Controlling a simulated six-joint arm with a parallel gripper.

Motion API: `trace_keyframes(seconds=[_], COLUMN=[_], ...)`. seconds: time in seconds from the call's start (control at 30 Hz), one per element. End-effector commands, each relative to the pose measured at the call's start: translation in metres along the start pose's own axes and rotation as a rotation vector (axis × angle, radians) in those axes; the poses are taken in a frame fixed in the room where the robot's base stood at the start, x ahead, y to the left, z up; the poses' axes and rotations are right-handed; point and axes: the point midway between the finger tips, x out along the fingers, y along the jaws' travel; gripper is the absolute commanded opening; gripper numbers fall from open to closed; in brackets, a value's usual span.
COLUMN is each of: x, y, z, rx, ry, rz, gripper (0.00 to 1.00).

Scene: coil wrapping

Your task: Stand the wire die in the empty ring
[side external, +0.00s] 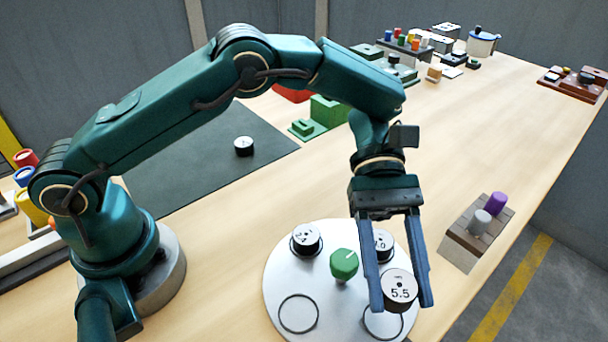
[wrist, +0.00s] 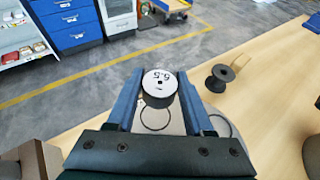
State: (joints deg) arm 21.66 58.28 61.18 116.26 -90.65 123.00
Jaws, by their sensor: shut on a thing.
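My gripper (side external: 401,303) is shut on the wire die (side external: 398,284), a short black cylinder with a white top marked 5.5. The die looks upright between the fingertips and also shows in the wrist view (wrist: 160,86). It is over the front right of the white round plate (side external: 342,227), above an empty ring (side external: 369,330) that it partly hides. The gap below it is hard to judge. Another empty ring (side external: 298,331) is at the plate's front left. Two other dies (side external: 306,239) (side external: 381,243) stand at the plate's back, the right one partly behind my finger.
A green knob (side external: 344,263) rises from the plate's middle. A block with grey and purple pegs (side external: 478,231) stands to the right. Another die (side external: 244,146) sits on the dark mat (side external: 205,160). A black spool (wrist: 220,77) shows in the wrist view.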

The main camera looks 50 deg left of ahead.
Motion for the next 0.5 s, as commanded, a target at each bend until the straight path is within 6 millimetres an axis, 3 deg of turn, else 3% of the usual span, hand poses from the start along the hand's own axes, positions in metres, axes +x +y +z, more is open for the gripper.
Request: trace_keyframes(seconds=[0.3,0.5], x=[0.016,0.017], y=[0.000,0.000], z=[-0.033,-0.037], rx=[-0.003,0.001], ry=[-0.002,-0.001], rz=[-0.001,0.001], gripper=[0.00,0.00])
